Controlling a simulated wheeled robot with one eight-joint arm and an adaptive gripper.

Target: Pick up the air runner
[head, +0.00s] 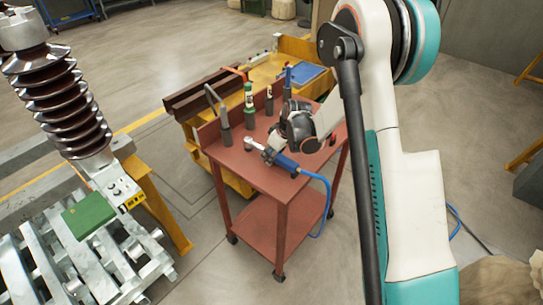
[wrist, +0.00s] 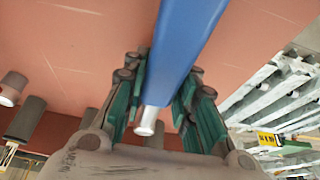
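The air runner (head: 285,162) has a blue handle, with a metal head at its left end in the head view. It is at the near side of the red cart's top; I cannot tell whether it rests on it. My gripper (head: 277,148) is at the tool, coming from above. In the wrist view the blue handle (wrist: 185,55) runs between the green-and-black fingers of my gripper (wrist: 166,72), with a silver end near the palm. Fingers stand close along both sides of the handle. The fingertips are partly hidden, so contact is unclear.
A brown insulator (head: 57,98) and a metal frame (head: 110,250) stand left.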

